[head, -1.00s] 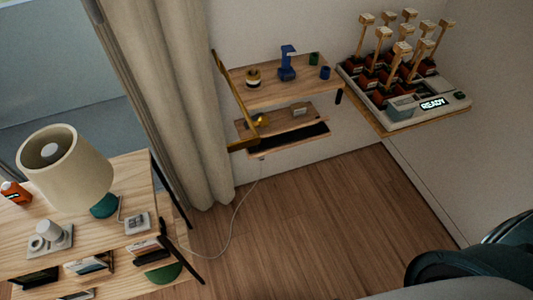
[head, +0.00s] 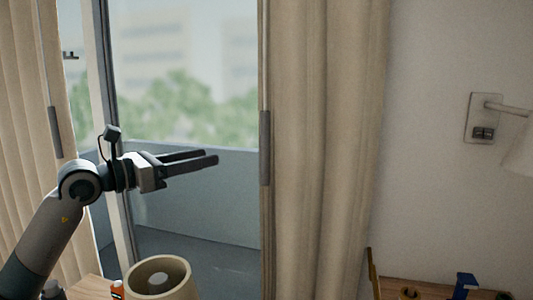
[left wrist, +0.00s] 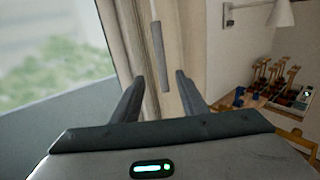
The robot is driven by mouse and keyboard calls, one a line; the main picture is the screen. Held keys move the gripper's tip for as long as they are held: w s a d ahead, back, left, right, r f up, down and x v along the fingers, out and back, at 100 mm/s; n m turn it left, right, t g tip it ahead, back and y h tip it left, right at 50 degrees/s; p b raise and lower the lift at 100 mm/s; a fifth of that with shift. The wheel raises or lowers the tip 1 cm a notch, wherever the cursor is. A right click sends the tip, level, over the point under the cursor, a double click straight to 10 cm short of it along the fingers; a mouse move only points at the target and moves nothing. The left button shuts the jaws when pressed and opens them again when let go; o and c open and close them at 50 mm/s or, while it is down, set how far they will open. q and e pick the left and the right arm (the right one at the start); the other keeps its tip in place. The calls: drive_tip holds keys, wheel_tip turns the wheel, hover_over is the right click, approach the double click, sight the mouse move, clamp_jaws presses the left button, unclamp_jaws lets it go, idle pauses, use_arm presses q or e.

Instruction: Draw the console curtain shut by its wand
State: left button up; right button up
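A beige curtain (head: 320,140) hangs bunched at the right side of the window in the head view. Its wand, a thin rod with a grey grip (head: 265,148), hangs along the curtain's left edge. My left gripper (head: 211,156) is open and empty, left of this grip and apart from it, with its fingers pointing right. In the left wrist view the grey grip (left wrist: 160,56) appears ahead, between the lines of the two open fingers (left wrist: 158,78). A second beige curtain (head: 25,130) with its own wand grip (head: 55,132) hangs at the far left. My right gripper is out of view.
A cream lampshade (head: 160,278) stands below my left gripper, with an orange bottle (head: 117,290) beside it. A wall lamp (head: 483,118) is at the right. In the left wrist view, a board with several wooden-handled items (left wrist: 270,82) lies to the right.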

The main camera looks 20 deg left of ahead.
use_arm(q)
drive_tip(key=p, duration=0.8)
approach(261, 146)
drive_tip(key=x, duration=0.8)
drive_tip(key=shift+w+d+r, duration=0.15)
drive_tip(key=shift+w, duration=0.1)
drive_tip(key=shift+w+d, duration=0.2)
drive_tip(key=shift+w, duration=0.1)
clamp_jaws()
